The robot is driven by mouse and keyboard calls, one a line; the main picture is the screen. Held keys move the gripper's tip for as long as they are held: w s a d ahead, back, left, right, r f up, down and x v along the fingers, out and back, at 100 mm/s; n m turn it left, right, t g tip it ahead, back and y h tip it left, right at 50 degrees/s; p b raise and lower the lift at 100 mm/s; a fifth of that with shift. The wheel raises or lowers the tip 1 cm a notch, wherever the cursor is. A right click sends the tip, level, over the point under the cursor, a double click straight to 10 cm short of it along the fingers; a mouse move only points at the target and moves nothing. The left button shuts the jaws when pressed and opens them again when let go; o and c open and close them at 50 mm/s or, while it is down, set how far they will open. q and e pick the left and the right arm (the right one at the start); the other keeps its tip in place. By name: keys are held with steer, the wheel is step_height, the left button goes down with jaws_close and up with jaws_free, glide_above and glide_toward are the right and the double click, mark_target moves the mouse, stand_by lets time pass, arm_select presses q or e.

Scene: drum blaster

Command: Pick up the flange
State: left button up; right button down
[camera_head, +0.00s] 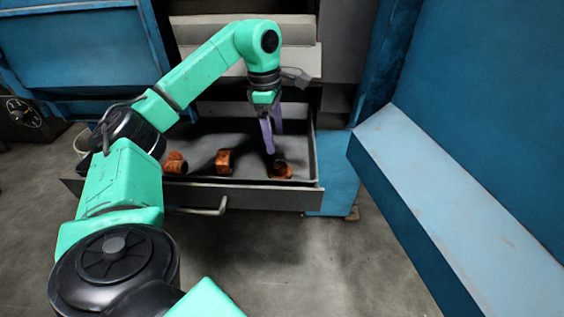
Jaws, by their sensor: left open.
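Several rusty orange-brown flanges lie in an open grey drawer (250,196). One flange (174,162) is at the left, one (224,161) in the middle and one (281,170) at the right. My left gripper (272,148) points down into the drawer with its purple fingers open. Its fingertips are just above or beside the right flange; I cannot tell whether they touch it. Nothing shows between the fingers. My left arm hides the drawer's left part. My right gripper is not in view.
The drawer's front has a metal handle (205,210). A blue cabinet wall with a light-blue ledge (440,200) stands at the right. A blue machine (85,50) is at the back left. Bare concrete floor (290,260) lies in front of the drawer.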

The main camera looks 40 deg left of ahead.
mark_target(279, 165)
arm_select(q)
steer(key=f+b, duration=0.1)
steer(key=f, duration=0.5)
steer(key=d+f+b, duration=0.1)
steer(key=f, duration=0.2)
steer(key=shift+w+f+b, duration=0.1)
steer(key=shift+f+b, duration=0.05)
steer(key=shift+b, duration=0.2)
steer(key=shift+f, duration=0.2)
jaws_close()
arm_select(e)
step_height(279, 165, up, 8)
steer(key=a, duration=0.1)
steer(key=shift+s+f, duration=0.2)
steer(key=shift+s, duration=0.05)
